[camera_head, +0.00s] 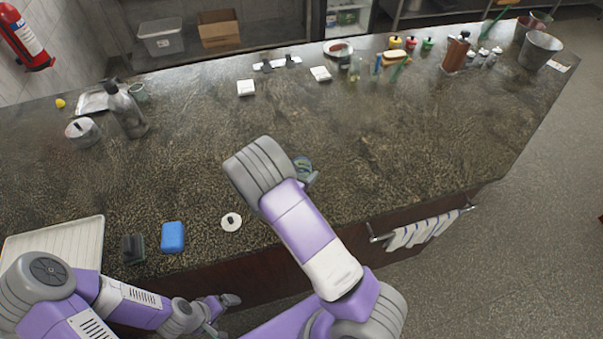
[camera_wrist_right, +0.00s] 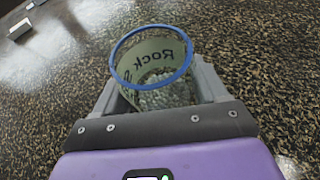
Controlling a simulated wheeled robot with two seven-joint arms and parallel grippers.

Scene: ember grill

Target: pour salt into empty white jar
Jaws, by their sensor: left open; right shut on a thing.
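My right gripper (camera_wrist_right: 155,85) is shut on a clear jar with a blue rim (camera_wrist_right: 180,76), marked "Rock" with the rest of the word cut off. Whitish grains of salt (camera_wrist_right: 165,92) lie inside it. In the head view my right forearm and wrist hide most of this jar (camera_head: 304,170) over the middle of the counter. My left gripper (camera_head: 224,303) is open and empty, low in front of the counter's front edge. A white round lid-like piece with a dark knob (camera_head: 232,222) lies near that edge. I cannot make out an empty white jar for certain.
A blue block (camera_head: 173,237), a dark block (camera_head: 132,249) and a pale tray (camera_head: 60,243) lie at front left. A grey bottle (camera_head: 126,112) and a round metal container (camera_head: 83,131) stand behind. Small white dishes (camera_head: 246,88) sit farther back. The counter's right middle is clear.

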